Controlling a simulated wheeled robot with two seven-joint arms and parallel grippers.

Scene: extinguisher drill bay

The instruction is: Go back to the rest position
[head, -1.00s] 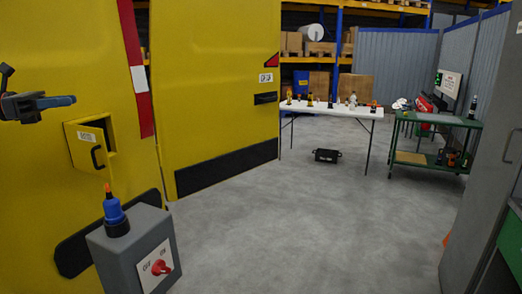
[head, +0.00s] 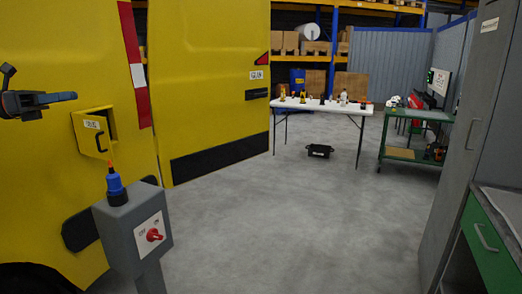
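My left gripper (head: 66,97) is at the left edge, in front of the yellow van (head: 210,60), with its dark blue-grey finger part pointing right. I see nothing held in it, but its finger gap is not clear. It is up and left of the small yellow hatch door (head: 90,136), which stands open on the van's side. My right gripper is out of view.
A grey switch box (head: 130,232) on a post, with a red knob, stands close in front. A white table (head: 330,106) and a green cart (head: 410,155) stand farther back. A grey cabinet (head: 465,140) and green drawer (head: 490,250) border the right. The middle floor is clear.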

